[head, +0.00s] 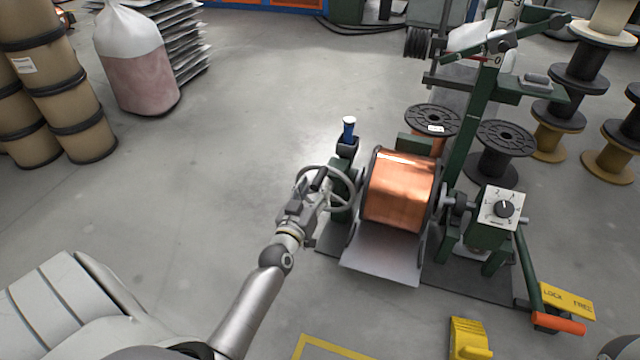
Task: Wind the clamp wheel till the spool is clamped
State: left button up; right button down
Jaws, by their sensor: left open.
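The copper spool (400,192) sits in the green winding stand, its wound copper bright between dark flanges. The clamp wheel (347,204), a grey spoked handwheel, is on the stand's left side, facing my left arm. My left gripper (316,186) is at the wheel, its fingers over the near left part of the rim and open. The gripper hides part of the wheel, and I cannot tell whether the fingers touch it. Whether the spool is gripped tight between its supports does not show. My right gripper is not in the head view.
A dial box (503,208) and an orange-handled lever (558,323) by a yellow lock/free plate (567,300) are right of the spool. Black empty spools (503,140) stand behind. A yellow block (468,338) lies in front. The floor on the left is clear up to the drums (60,90).

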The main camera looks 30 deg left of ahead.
aim_at(320, 178)
pick_arm(q)
jog(key=shift+b+x, duration=0.7)
jog(key=shift+x, duration=1.6)
grip_shut()
